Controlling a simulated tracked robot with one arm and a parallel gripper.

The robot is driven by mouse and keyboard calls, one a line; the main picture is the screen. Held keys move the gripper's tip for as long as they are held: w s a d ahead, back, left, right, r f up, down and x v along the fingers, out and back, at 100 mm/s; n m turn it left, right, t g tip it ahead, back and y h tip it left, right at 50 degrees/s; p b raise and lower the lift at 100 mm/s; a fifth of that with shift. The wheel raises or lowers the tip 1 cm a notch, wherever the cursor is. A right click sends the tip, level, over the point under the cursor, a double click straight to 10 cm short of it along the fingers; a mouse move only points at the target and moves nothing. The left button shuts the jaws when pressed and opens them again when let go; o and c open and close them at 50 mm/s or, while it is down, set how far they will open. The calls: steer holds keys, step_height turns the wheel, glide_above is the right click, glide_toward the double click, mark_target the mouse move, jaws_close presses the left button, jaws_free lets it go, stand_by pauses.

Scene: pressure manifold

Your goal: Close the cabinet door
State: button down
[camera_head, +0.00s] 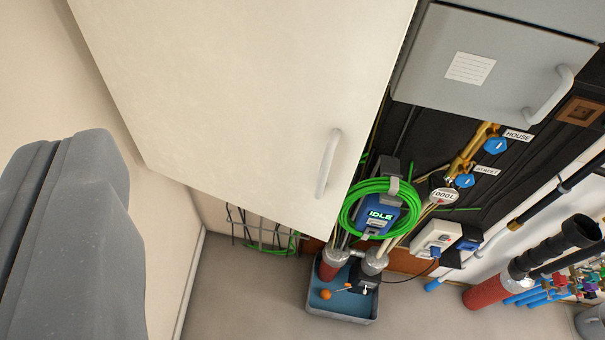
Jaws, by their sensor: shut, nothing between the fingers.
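The large cream cabinet door (240,90) fills the upper middle of the view. It appears to stand swung out, with its right edge in front of the dark back panel and pipes. Its pale bar handle (328,163) is near the lower right edge. The hinges are not visible. My gripper (58,145) is the big grey shape at the lower left. Its fingers are together with a dark seam between them, and nothing shows in them. It is left of the door's lower left corner in the picture, and I see no contact.
A grey cabinet (490,70) with its own handle is at upper right. A blue device (382,215) with a coiled green hose hangs beside the door's right edge. A blue tray (343,304) is on the floor below. Pipes and valves crowd the right.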

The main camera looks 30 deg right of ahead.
steer(key=w+a+f+m+t+p, duration=0.2)
steer(key=w+a+f+m+p, duration=0.15)
steer(key=w+f, duration=1.25)
steer(key=m+g+h+p, duration=0.3)
steer(key=m+g+h, duration=0.2)
steer(key=h, duration=0.8)
glide_toward(310, 170)
steer(key=shift+t, duration=0.3)
steer(key=p+x, duration=0.1)
steer(key=x, duration=0.6)
steer(key=shift+s+d, duration=0.1)
steer(key=shift+d, duration=0.05)
steer(key=shift+f, duration=0.1)
